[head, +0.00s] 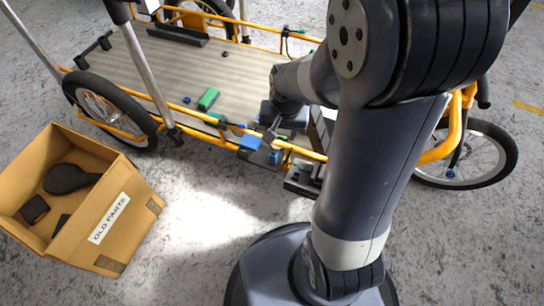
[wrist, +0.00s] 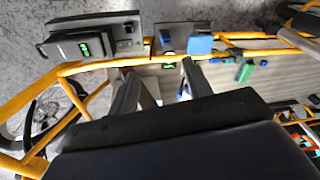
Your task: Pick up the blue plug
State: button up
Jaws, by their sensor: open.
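Several blue pieces show, and I cannot tell for sure which is the plug. A small blue piece (head: 275,157) is at the bike's near rail; it also shows in the wrist view (wrist: 166,37), beyond my fingertips. A larger blue block (head: 250,142) is beside it and shows in the wrist view (wrist: 200,45) too. A tiny blue piece (head: 187,99) lies on the cargo bed. My gripper (wrist: 158,72) is open over the near edge of the bed, apart from the blue pieces at the rail. The arm partly hides it in the head view.
A green block (head: 208,98) lies on the cargo bed (head: 150,75). Orange frame rails run around it. A black device with a green display (wrist: 84,48) is at the rail. A cardboard box (head: 75,200) marked "OLD PARTS" stands on the floor at left.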

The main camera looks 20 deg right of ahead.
aim_at(273, 152)
jog(key=w+f+m+b, duration=0.1)
jog(key=w+f, duration=0.1)
jog(key=f, duration=0.2)
jog(key=w+f+m+g+b, duration=0.1)
jog(key=w+f+b, duration=0.1)
jog(key=w+f, duration=0.1)
jog(key=w+f+m+g+b, duration=0.1)
jog(key=w+f, duration=0.1)
jog(key=f, duration=0.3)
jog(key=shift+w+f+b, duration=0.1)
jog(key=shift+w+b, duration=0.1)
jog(key=shift+b, duration=0.2)
notch_tip(273, 152, down, 11)
jog(key=b, duration=0.4)
jog(key=shift+d+r+b, duration=0.15)
jog(key=shift+r+b, duration=0.05)
jog(key=shift+b, duration=0.15)
jog(key=shift+c, duration=0.2)
grip_shut()
